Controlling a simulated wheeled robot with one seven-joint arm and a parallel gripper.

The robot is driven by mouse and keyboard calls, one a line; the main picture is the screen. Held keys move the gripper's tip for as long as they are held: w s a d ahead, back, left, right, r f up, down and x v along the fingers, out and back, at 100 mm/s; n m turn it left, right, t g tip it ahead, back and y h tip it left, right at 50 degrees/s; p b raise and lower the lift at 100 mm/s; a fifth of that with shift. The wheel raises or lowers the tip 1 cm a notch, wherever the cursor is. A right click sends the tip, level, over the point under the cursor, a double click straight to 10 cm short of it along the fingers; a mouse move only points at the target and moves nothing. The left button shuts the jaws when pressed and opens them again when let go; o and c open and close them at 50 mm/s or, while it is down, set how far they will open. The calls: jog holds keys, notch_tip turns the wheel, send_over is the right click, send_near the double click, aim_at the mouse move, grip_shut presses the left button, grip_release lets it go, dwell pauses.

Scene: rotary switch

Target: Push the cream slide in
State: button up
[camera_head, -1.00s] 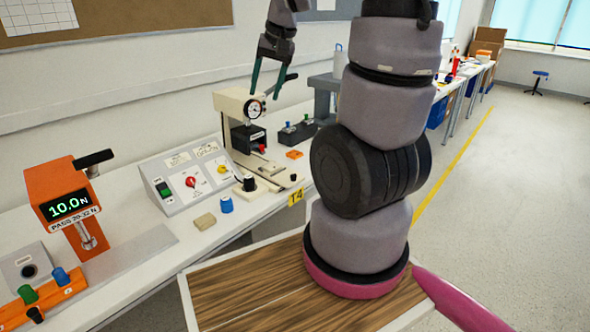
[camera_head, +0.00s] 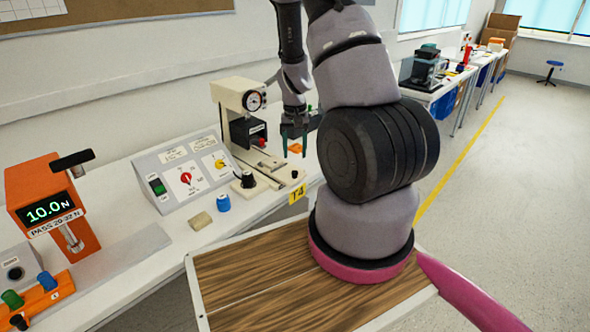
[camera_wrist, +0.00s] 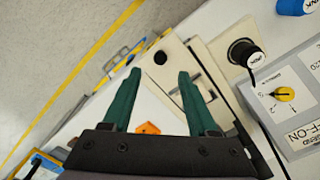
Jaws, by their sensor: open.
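The cream slide (camera_head: 284,170) is a flat plate with a small dark round spot near its front end. It lies at the foot of the cream press with a round dial gauge (camera_head: 233,93), at the table's front edge. In the wrist view the slide (camera_wrist: 172,68) shows between and beyond my fingertips. My gripper (camera_head: 294,152) points down above the slide area, its green fingers apart and empty. It also shows in the wrist view (camera_wrist: 160,74). I cannot tell how far above the slide the fingertips are. My fingers hide part of the slide.
A black knob (camera_head: 248,180) stands on the cream base left of the slide. A sloped switch panel (camera_head: 185,175), a blue cap (camera_head: 223,202) and a tan block (camera_head: 200,221) are farther left. An orange block (camera_wrist: 147,128) lies near my gripper.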

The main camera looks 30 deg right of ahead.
aim_at(295, 171)
notch_tip(295, 171, down, 8)
jog(key=shift+r, duration=0.2)
grip_shut()
dwell(1.4)
